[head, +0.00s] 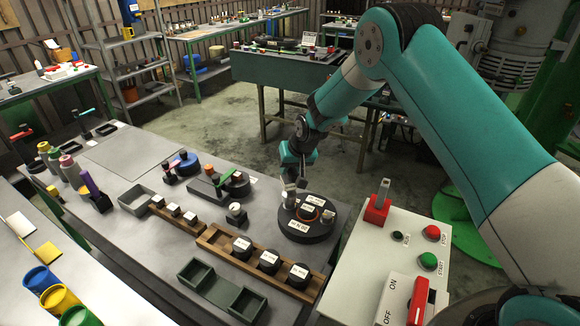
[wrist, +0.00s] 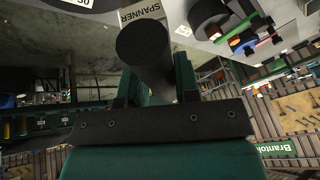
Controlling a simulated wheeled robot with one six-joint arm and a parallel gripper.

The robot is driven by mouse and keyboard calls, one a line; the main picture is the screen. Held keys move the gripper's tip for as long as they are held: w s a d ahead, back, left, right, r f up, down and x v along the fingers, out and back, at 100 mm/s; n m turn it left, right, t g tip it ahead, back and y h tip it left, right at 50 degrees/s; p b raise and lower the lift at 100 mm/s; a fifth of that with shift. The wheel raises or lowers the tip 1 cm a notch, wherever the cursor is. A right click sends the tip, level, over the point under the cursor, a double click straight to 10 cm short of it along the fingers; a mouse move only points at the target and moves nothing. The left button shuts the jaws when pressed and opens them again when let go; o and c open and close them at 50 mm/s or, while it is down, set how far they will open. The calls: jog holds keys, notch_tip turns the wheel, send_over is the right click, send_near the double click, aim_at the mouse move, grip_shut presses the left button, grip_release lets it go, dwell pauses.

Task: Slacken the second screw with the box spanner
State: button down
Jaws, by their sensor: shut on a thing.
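My gripper (head: 292,182) is over the left rim of a black round disc (head: 305,236) with an orange ring (head: 310,208) near its middle and several white labels. In the wrist view my gripper (wrist: 155,84) is shut on a thick black cylinder, the box spanner (wrist: 146,48), with a white tag reading SPANNER. The spanner's working end is out of sight in the wrist view. In the head view the spanner is hardly distinct from the gripper. I cannot make out the second screw, or whether the spanner sits on a screw.
A wooden rack (head: 217,240) with several black, white-topped pieces lies left of the disc. Green trays (head: 205,277) are in front of it. A control panel (head: 352,258) with red and green buttons stands at right. A purple-handled tool (head: 89,183) stands at left.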

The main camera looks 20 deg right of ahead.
jog(key=shift+f+b, duration=1)
jog(key=shift+f, duration=0.2)
jog(key=shift+r, duration=0.1)
jog(key=n+y, duration=0.1)
jog(key=n, duration=0.1)
jog(key=n+g, duration=0.1)
jog(key=n, duration=0.2)
jog(key=shift+w+d+y, duration=0.15)
jog(key=shift+y, duration=0.25)
jog(key=n+g, duration=0.1)
jog(key=n, duration=0.2)
jog(key=n+g+y, duration=0.1)
jog(key=n, duration=0.1)
jog(key=shift+n+g, duration=0.3)
jog(key=shift+n, duration=0.1)
jog(key=shift+d, duration=0.1)
jog(key=shift+w+r, duration=0.1)
